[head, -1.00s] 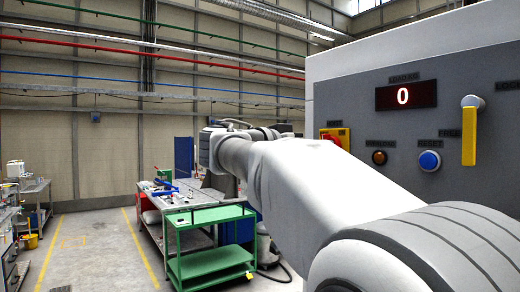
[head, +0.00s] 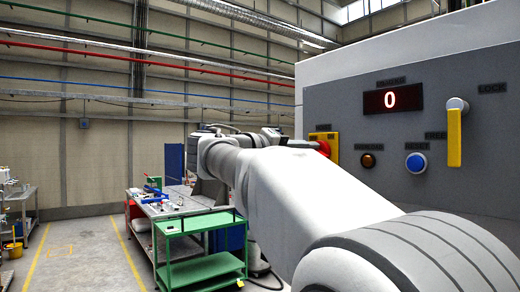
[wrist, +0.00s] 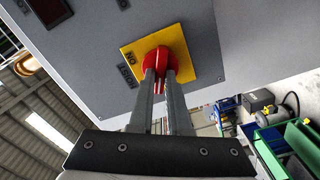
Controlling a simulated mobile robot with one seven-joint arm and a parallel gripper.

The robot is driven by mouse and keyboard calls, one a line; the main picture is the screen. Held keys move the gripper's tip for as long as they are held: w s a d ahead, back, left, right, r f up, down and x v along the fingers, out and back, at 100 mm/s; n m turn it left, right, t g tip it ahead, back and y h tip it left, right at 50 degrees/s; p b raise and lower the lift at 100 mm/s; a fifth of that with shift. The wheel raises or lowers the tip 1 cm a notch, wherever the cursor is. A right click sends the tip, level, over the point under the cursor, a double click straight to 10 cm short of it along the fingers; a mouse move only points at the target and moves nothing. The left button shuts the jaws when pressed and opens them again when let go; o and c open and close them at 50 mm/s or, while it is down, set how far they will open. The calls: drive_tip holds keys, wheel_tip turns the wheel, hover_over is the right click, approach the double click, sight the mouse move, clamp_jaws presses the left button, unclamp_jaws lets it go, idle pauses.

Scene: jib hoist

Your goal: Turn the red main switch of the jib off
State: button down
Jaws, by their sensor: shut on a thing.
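The red main switch (wrist: 158,60) sits on a yellow plate (wrist: 180,46) on the grey panel. In the wrist view my gripper (wrist: 160,74) is shut on the red switch, one finger on each side of it. An ON label shows on the left of the yellow plate, and a second small label is on the panel beside it. In the head view the red switch (head: 324,148) shows at the panel's left edge, and its yellow plate (head: 322,135) is partly hidden behind it. My arm covers much of the area in front of the panel.
On the panel are a display reading 0 (head: 392,98), an amber lamp (head: 368,160), a blue button (head: 416,162) and a yellow lever (head: 454,138) hanging down. A green cart (head: 200,226) and a workbench stand behind my arm. Open floor lies left.

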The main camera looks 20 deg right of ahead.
drive_tip(key=n+p, duration=0.1)
drive_tip(key=n, duration=0.4)
drive_tip(key=shift+f+n+p, duration=0.1)
drive_tip(key=shift+n+p, duration=0.2)
drive_tip(key=shift+p, duration=0.05)
idle(0.4)
drive_tip(key=c, duration=0.9)
unclamp_jaws()
drive_tip(key=b+v, duration=0.2)
drive_tip(key=v, duration=1.5)
drive_tip(key=shift+a, duration=0.25)
